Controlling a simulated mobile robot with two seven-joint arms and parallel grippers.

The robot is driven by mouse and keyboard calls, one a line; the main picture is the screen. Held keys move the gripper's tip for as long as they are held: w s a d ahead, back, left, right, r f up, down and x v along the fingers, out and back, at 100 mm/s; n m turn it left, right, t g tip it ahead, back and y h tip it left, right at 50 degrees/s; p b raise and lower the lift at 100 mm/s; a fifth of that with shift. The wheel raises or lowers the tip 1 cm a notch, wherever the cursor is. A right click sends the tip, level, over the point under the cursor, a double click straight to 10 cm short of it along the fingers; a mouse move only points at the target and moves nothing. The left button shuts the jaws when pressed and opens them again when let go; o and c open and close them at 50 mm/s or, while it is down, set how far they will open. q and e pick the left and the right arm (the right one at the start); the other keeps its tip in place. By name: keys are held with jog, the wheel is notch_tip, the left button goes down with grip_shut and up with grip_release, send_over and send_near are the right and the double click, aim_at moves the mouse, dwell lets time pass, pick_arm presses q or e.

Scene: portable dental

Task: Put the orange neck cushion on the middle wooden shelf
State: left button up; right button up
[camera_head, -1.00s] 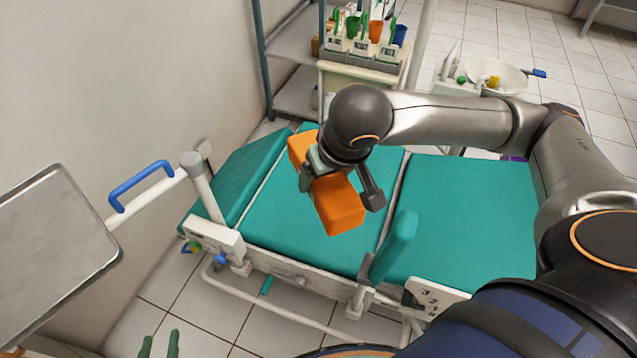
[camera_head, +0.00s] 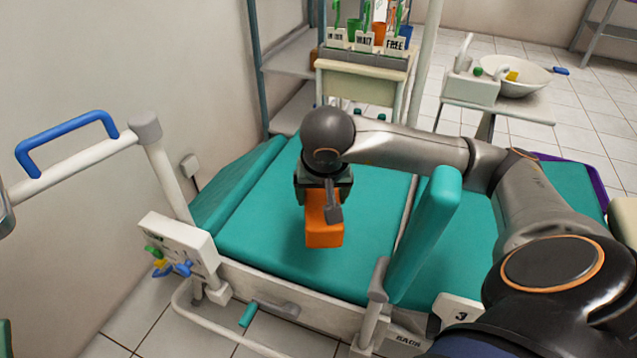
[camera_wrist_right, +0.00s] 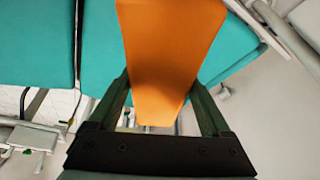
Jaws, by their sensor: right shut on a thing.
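The orange neck cushion (camera_head: 324,224) is a block held by my right gripper (camera_head: 326,194) above the teal dental chair. In the right wrist view the cushion (camera_wrist_right: 168,55) lies between the two fingers of my right gripper (camera_wrist_right: 163,98), which is shut on it. My arm and gripper hide the cushion's upper part in the head view. Grey shelves (camera_head: 288,62) stand at the back beside a blue-grey post; I cannot make out a wooden middle shelf. My left gripper is not in view.
The teal chair (camera_head: 260,215) lies below, with an upright teal armrest (camera_head: 425,235) right of the cushion. A white rail with a blue handle (camera_head: 65,138) stands at left. A cart with labelled cups (camera_head: 365,60) and a white basin (camera_head: 515,78) are behind.

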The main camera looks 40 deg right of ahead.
jog(key=shift+b+x, duration=0.4)
jog(key=shift+x, duration=0.45)
jog(key=shift+w+d+f, duration=0.2)
jog(key=shift+w+d, duration=0.05)
jog(key=shift+d, duration=0.05)
jog(key=w+d+f+b, duration=0.1)
jog(key=w+d+f, duration=0.1)
jog(key=w+f, duration=0.1)
jog(key=w+d+f+b, duration=0.2)
jog(key=w+d+f, duration=0.1)
jog(key=w+d+f+b, duration=0.2)
jog(key=w+d+f, duration=0.1)
jog(key=w, duration=0.1)
jog(key=shift+d, duration=0.15)
jog(key=shift+w+d+f, duration=0.1)
jog(key=shift+d+f, duration=0.05)
jog(key=shift+f, duration=0.25)
jog(key=shift+f+b, duration=1.1)
jog(key=shift+f, duration=0.45)
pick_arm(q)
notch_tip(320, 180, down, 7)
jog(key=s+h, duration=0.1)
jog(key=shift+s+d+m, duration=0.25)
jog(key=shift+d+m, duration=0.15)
pick_arm(e)
jog(key=o, duration=1.3)
jog(key=shift+c, duration=0.2)
